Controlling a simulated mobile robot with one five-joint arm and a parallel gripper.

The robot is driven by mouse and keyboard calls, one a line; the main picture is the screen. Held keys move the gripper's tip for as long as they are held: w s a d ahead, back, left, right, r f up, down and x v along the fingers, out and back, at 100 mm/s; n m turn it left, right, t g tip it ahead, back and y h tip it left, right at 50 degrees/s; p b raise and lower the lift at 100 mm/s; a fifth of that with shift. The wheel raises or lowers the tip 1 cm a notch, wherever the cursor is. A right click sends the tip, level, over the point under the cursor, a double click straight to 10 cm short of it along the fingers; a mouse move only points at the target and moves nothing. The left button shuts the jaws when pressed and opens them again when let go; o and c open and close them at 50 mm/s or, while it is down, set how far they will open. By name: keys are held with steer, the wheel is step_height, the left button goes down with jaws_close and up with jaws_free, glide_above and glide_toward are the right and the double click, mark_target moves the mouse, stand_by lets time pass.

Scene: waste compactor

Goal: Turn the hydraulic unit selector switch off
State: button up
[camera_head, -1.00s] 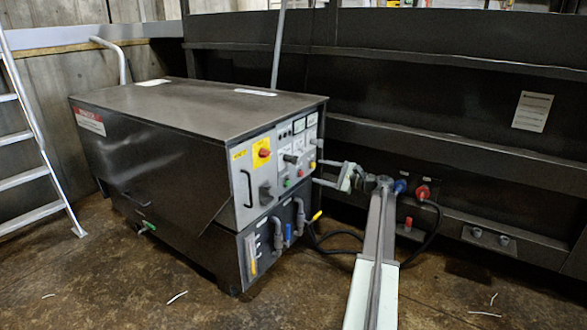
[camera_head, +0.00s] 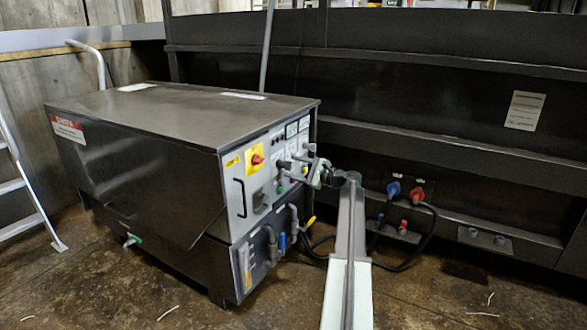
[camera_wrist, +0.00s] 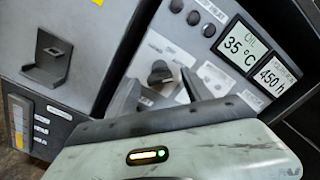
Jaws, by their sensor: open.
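The hydraulic unit is a dark steel cabinet (camera_head: 140,165) with a grey control panel (camera_head: 236,215) on its right end. In the wrist view a black selector knob (camera_wrist: 160,72) on the panel shows just beyond my fingertips. My gripper (camera_wrist: 160,80) is open, with one finger to each side of the knob in the picture. I cannot tell whether the fingers touch it. In the head view my gripper (camera_head: 292,168) is close to the panel's right part and covers some of its controls. The knob's exact pointing is not clear.
A red rotary switch on a yellow plate (camera_head: 254,159) sits left of my gripper. Two displays (camera_wrist: 240,46) sit right of the knob. A black bracket (camera_wrist: 47,60) juts from the panel. Hoses and blue and red plugs (camera_head: 418,192) lie right of the unit.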

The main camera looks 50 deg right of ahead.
steer(key=shift+w+a, duration=0.1)
steer(key=shift+w, duration=0.4)
steer(key=shift+s, duration=0.1)
jaws_close()
steer(key=shift+n, duration=0.3)
steer(key=shift+a+n, duration=0.1)
steer(key=shift+n, duration=3.9)
steer(key=shift+a+n, duration=0.1)
steer(key=shift+n, duration=0.2)
jaws_free()
